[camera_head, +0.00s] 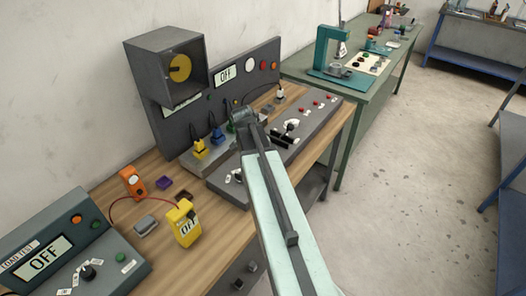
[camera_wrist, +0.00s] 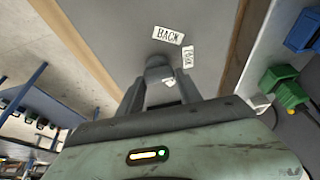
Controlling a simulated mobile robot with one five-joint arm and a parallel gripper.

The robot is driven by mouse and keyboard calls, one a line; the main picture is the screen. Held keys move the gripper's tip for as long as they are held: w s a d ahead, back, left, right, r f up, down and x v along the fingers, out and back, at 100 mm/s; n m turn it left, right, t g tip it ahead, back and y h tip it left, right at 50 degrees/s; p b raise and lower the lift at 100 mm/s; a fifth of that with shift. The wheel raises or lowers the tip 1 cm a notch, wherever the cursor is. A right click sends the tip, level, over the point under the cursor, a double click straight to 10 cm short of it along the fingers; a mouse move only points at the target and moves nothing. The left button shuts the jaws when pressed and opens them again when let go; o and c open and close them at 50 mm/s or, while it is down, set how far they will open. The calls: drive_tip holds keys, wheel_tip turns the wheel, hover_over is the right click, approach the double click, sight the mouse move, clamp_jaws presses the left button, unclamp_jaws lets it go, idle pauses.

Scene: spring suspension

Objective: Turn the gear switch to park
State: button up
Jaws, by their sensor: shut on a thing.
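The gear switch is a dark grey knob (camera_wrist: 158,68) on a grey panel (camera_wrist: 205,15) in the wrist view. My gripper (camera_wrist: 160,88) is shut on this knob, one finger on each side. A white label (camera_wrist: 168,35) reading BACK lies just beyond the knob. A smaller white label (camera_wrist: 187,56) sits to its right, its sideways text too small to read. Another white patch shows between the fingers, partly hidden. In the head view my gripper (camera_head: 243,120) is over the sloping grey control panel (camera_head: 318,122), and my arm hides the knob there.
A yellow plug (camera_head: 199,149) and a blue plug (camera_head: 217,134) stand left of my gripper. A yellow meter (camera_head: 183,224) and an orange device (camera_head: 133,182) are on the wooden bench (camera_head: 225,228). A grey box with a yellow disc (camera_head: 170,68) rises behind. The floor at right is clear.

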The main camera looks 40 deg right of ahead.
drive_tip(key=shift+w+a, duration=0.15)
drive_tip(key=shift+a, duration=0.1)
drive_tip(key=o, duration=1.4)
drive_tip(key=shift+d, duration=0.1)
drive_tip(key=p+v, duration=0.7)
drive_tip(key=shift+r, duration=0.35)
